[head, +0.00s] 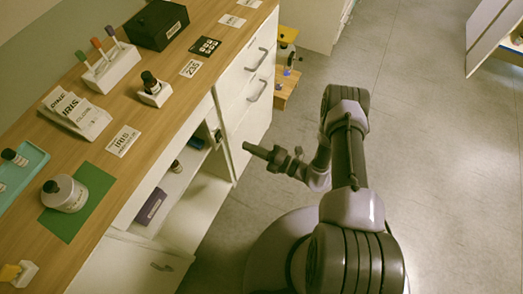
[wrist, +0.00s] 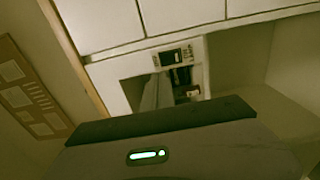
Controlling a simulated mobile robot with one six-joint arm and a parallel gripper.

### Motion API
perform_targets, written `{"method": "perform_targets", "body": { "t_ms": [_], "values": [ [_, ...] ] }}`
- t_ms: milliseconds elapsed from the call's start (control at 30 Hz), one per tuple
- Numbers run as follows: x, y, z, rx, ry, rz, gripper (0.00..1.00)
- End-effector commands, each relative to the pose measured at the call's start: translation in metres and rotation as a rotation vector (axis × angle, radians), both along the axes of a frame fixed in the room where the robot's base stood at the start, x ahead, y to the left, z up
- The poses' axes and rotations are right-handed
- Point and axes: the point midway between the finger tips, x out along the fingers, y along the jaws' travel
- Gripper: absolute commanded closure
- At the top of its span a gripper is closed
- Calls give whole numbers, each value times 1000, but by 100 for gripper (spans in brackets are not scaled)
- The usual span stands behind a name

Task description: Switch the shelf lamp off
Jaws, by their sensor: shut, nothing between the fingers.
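The open shelf compartment (head: 190,205) is in the cabinet front below the wooden counter in the head view. Its inside looks pale and fairly bright. I cannot make out a lamp or its switch for certain; a small dark fitting (head: 217,136) sits at the compartment's right edge. My gripper (head: 249,148) is shut and empty, in the air to the right of the cabinet front, pointing toward it and apart from it. In the wrist view, a dark-grey body with a green light fills the bottom. Beyond it are white cabinet fronts and a small panel (wrist: 174,57).
A purple box (head: 151,206) and small dark bottles (head: 176,165) stand in the compartment. The counter (head: 150,125) holds a white bottle (head: 65,193) on a green mat, cards and a black box (head: 157,25). Drawer handles (head: 257,90) stick out. The floor (head: 430,130) at right is clear.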

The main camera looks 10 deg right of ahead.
Motion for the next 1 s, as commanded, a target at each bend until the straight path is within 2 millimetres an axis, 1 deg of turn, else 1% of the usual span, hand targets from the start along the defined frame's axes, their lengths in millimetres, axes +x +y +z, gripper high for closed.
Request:
{"method": "perform_targets", "body": {
  "t_ms": [33,100,267,733,800,833,867,967,1000],
  "values": [
    [-6,-10,3,1,1,-6,100],
    [-14,-19,2,0,2,-5,100],
    [-24,-31,2,0,2,-2,100],
    [-27,-33,1,0,2,0,100],
    [-25,-33,5,-8,-9,10,100],
    [-23,-32,11,-23,-29,29,100],
    [-19,-31,22,-47,-61,59,100],
    [-9,-17,88,-201,-261,251,100],
    [-10,-9,121,-285,-374,356,100]
  ]
}}
